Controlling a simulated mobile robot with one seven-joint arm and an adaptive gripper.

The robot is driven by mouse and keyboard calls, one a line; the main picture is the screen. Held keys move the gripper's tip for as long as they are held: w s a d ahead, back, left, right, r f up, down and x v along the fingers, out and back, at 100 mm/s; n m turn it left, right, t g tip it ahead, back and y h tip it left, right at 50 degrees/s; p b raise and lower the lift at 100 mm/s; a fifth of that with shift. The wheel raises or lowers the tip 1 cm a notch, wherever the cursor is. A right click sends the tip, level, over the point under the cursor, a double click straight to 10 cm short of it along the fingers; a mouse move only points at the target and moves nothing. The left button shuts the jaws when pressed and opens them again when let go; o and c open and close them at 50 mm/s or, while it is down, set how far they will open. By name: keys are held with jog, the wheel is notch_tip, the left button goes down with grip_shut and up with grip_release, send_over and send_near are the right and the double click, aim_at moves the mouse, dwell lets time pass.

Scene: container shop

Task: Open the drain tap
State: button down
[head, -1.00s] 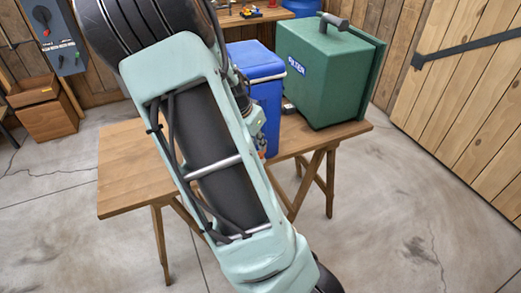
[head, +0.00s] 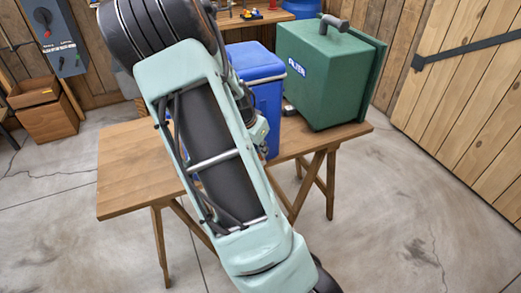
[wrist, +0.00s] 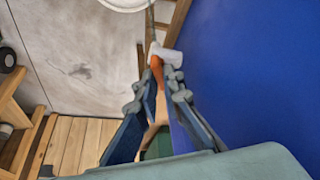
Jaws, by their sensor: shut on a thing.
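The blue cooler (head: 266,92) stands on the wooden table, partly behind my arm in the head view. In the wrist view its blue side wall (wrist: 255,70) fills the right. The drain tap shows there as a white body (wrist: 170,55) with an orange part (wrist: 157,68), beside that wall. My gripper (wrist: 160,82) has its fingers closed in around the orange part. Its exact contact with the tap is hard to make out. In the head view my arm hides the tap and the fingertips.
The wooden table (head: 130,175) is bare on its left. A green case (head: 325,75) with a grey handle stands right of the cooler. A grey control box (head: 55,35) hangs on the back wall. A wooden box (head: 45,110) stands below it. Floor in front is clear.

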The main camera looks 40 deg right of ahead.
jog(key=shift+f+n+b, duration=0.1)
jog(key=shift+n+b, duration=0.2)
jog(key=shift+b, duration=0.05)
jog(key=n+b, duration=0.1)
jog(key=b, duration=0.1)
jog(key=n+t+b, duration=0.1)
jog(key=n+b, duration=0.1)
jog(key=shift+s+d+f+t+y, duration=0.1)
jog(key=shift+d+f+t+y, duration=0.1)
jog(key=shift+t+y, duration=0.1)
jog(key=n+t+y+b, duration=0.1)
jog(key=n+b, duration=0.2)
jog(key=b, duration=0.2)
jog(key=shift+n+b, duration=0.35)
jog(key=shift+n, duration=0.05)
jog(key=n+y+b, duration=0.1)
jog(key=n+b, duration=0.2)
jog(key=b, duration=0.1)
jog(key=shift+s+r+t, duration=0.1)
jog(key=shift+t, duration=0.2)
jog(key=shift+r+n+y+b, duration=0.1)
jog(key=shift+n+y+b, duration=0.2)
jog(key=shift+n+b, duration=0.3)
jog(key=shift+n, duration=0.3)
jog(key=c, duration=2.3)
grip_release()
jog(key=shift+c, duration=0.2)
jog(key=shift+r, duration=0.1)
